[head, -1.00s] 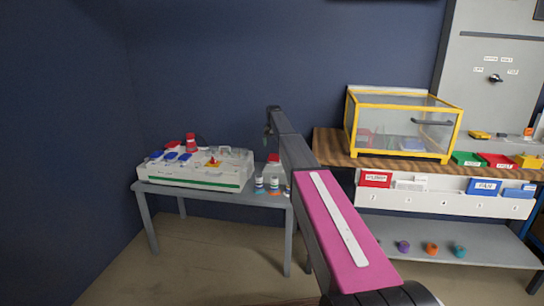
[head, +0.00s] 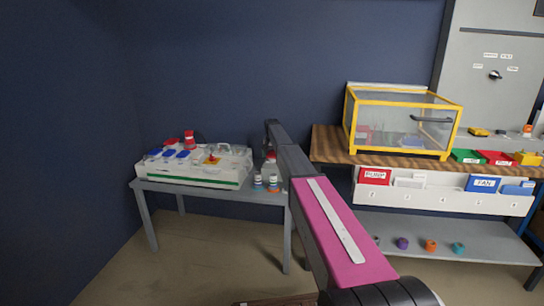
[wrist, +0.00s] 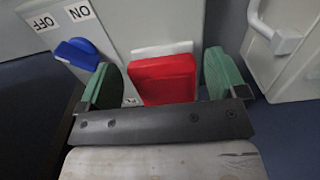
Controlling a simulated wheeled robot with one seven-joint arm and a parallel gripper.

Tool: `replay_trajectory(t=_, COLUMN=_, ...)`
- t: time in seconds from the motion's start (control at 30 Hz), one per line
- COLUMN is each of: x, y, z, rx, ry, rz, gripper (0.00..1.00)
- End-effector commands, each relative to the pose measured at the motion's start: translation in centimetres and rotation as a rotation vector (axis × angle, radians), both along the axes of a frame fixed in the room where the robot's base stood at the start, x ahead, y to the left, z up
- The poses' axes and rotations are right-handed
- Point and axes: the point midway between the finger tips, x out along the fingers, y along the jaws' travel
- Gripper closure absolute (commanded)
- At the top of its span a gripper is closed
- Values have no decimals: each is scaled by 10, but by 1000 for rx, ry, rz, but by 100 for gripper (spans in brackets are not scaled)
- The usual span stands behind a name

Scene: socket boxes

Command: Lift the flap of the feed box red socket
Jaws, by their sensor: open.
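In the wrist view, a red socket flap (wrist: 163,80) sits on a light grey box face (wrist: 128,25), with a pale strip along its upper edge. My gripper (wrist: 163,72) is open, with one green finger pad on each side of the red flap. Gaps show between the flap and both pads, and I cannot tell whether anything touches. The lower part of the flap is hidden behind the gripper's dark bar. In the head view my gripper is not clearly visible, and I cannot make out this red flap there.
A blue switch (wrist: 77,53) with ON and OFF labels is close to the left finger. A white handle (wrist: 275,35) is at right. In the head view, a white box (head: 195,175) stands on the left table, and a yellow-framed case (head: 403,125) on the right bench.

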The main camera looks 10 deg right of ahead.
Motion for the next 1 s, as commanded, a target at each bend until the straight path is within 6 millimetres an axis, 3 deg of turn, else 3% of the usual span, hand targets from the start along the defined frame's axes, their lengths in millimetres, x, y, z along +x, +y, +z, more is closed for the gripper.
replay_trajectory(t=0.27, x=0, y=0, z=-2, rx=0, ry=-1, rz=0, gripper=10)
replay_trajectory(t=0.4, x=0, y=0, z=-2, rx=0, ry=-1, rz=0, gripper=55)
replay_trajectory(t=0.47, x=0, y=0, z=-2, rx=0, ry=-1, rz=0, gripper=73)
replay_trajectory(t=1.0, x=2, y=-1, z=4, rx=-1, ry=-4, rz=0, gripper=72)
